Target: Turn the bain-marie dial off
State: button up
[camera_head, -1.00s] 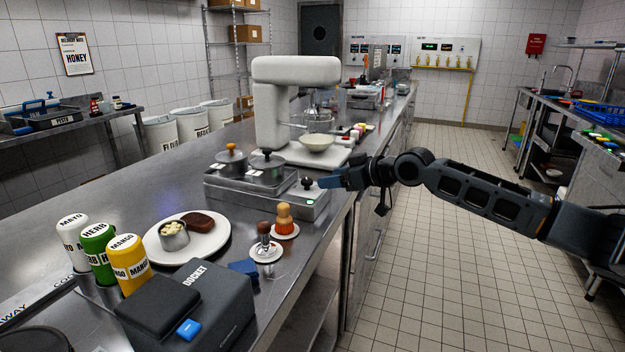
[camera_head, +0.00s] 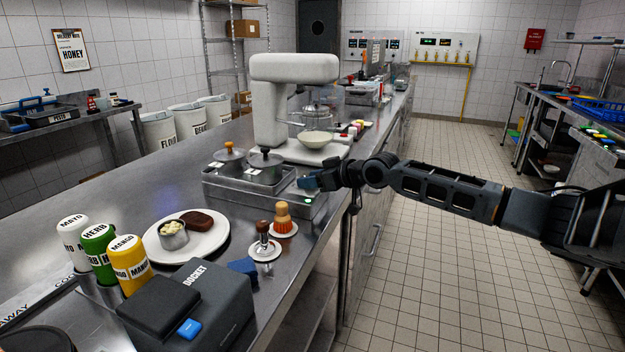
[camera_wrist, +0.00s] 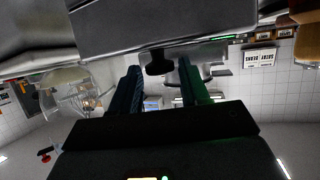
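The bain-marie (camera_head: 248,199) is a low steel unit on the long counter, with two lidded pots in its top. A green light (camera_head: 307,201) glows on its right end. In the head view my gripper (camera_head: 304,182) reaches in from the right over that end and hides the dial. In the wrist view the black dial (camera_wrist: 157,63) shows between the tips of my two blue fingers (camera_wrist: 158,68). The fingers stand apart, with gaps visible on both sides of the dial. Green light falls on the right finger.
A white stand mixer (camera_head: 270,110) with a bowl stands just behind the bain-marie. Small plates with a pepper mill (camera_head: 283,216) and a stamp-like item (camera_head: 263,238) are in front. A plate (camera_head: 213,243) and the docket machine (camera_head: 195,308) are nearer. The aisle at right is clear.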

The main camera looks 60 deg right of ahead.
jog(key=c, duration=0.7)
jog(key=f+n+y+b, duration=0.1)
jog(key=b, duration=0.8)
jog(key=shift+d+n+y, duration=0.1)
jog(key=shift+n+y, duration=0.2)
jog(key=shift+y, duration=0.1)
jog(key=n+y+b, duration=0.1)
jog(key=b, duration=0.2)
jog(key=shift+d+r, duration=0.1)
jog(key=shift+r, duration=0.05)
jog(key=shift+d+r+n+y+b, duration=0.1)
jog(key=shift+n+y+b, duration=0.3)
jog(key=shift+b, duration=0.75)
jog(key=n+y+b, duration=0.1)
jog(key=y+b, duration=0.1)
jog(key=n+y+b, duration=0.1)
jog(key=shift+w+d+r+n+g, duration=0.1)
jog(key=shift+d+r+n+g, duration=0.05)
jog(key=shift+d+n+g, duration=0.15)
jog(key=n+g+y+b, duration=0.1)
jog(key=n+y, duration=0.1)
jog(key=n+g+y+b, duration=0.1)
jog(key=n+y, duration=0.1)
jog(key=d+n+g+y, duration=0.1)
jog(key=y, duration=0.1)
jog(key=shift+w+r+n+g+b, duration=0.1)
jog(key=shift+w+n+g+b, duration=0.2)
jog(key=shift+w+n+b, duration=0.1)
jog(key=shift+n+g+y, duration=0.3)
